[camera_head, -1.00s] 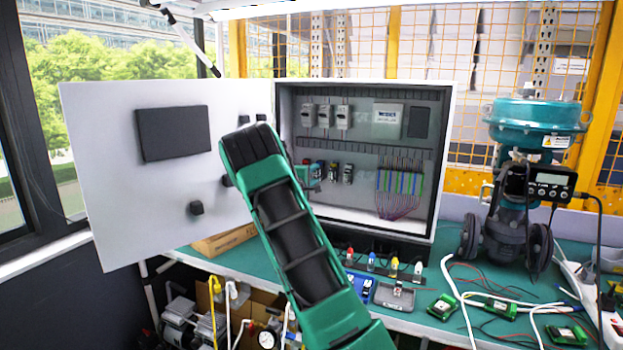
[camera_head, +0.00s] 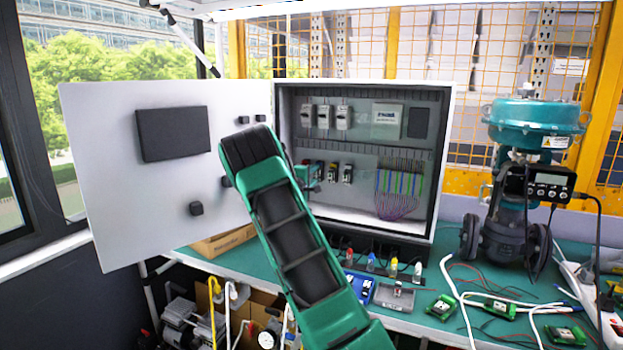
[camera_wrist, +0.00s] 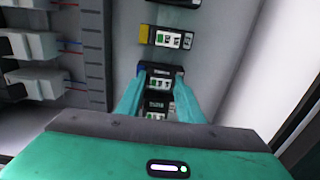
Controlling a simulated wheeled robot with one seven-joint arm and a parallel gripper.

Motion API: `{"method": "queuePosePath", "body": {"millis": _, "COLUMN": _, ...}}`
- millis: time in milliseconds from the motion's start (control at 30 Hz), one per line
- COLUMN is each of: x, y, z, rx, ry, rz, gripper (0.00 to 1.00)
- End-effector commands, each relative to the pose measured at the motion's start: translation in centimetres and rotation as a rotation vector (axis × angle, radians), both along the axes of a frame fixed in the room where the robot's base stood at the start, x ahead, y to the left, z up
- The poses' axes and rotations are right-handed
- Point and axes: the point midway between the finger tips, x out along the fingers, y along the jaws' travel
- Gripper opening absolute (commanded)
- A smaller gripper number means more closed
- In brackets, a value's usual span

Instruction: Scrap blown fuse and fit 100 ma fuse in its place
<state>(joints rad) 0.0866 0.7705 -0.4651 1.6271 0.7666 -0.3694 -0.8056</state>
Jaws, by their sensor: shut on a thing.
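A row of small dark holder blocks with white and green labels is mounted inside the open cabinet. In the wrist view my gripper (camera_wrist: 160,80) has its two teal fingers closed on the sides of a block with a blue end (camera_wrist: 158,74). A neighbouring block with a yellow end (camera_wrist: 168,38) stands just beyond it, apart from the fingers. In the head view my gripper (camera_head: 312,174) is at the left end of this row, largely behind my arm. I cannot make out the blown fuse or the 100 mA fuse by name.
The cabinet (camera_head: 445,150) has its door (camera_head: 165,190) swung open at the left. A blue tray (camera_head: 360,290) and a grey tray (camera_head: 394,299) lie on the green bench below. Wiring terminals (camera_head: 399,190) are right of the blocks. A valve (camera_head: 520,180) stands at the right.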

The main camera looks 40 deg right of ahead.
Motion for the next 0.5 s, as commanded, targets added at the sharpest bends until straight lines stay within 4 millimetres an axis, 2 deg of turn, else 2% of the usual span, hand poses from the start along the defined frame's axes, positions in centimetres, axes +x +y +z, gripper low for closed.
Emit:
{"method": "queuePosePath", "body": {"millis": 300, "x": 0.00, "y": -0.19, "z": 0.09, "rx": -0.001, "ry": -0.002, "rz": -0.001, "gripper": 0.12}}
{"method": "queuePosePath", "body": {"millis": 333, "x": -0.01, "y": -0.20, "z": 0.10, "rx": -0.001, "ry": -0.002, "rz": -0.001, "gripper": 0.38}}
{"method": "queuePosePath", "body": {"millis": 400, "x": -0.01, "y": -0.20, "z": 0.09, "rx": -0.001, "ry": -0.002, "rz": -0.001, "gripper": 0.55}}
{"method": "queuePosePath", "body": {"millis": 500, "x": -0.01, "y": -0.19, "z": 0.08, "rx": -0.001, "ry": -0.002, "rz": -0.001, "gripper": 0.55}}
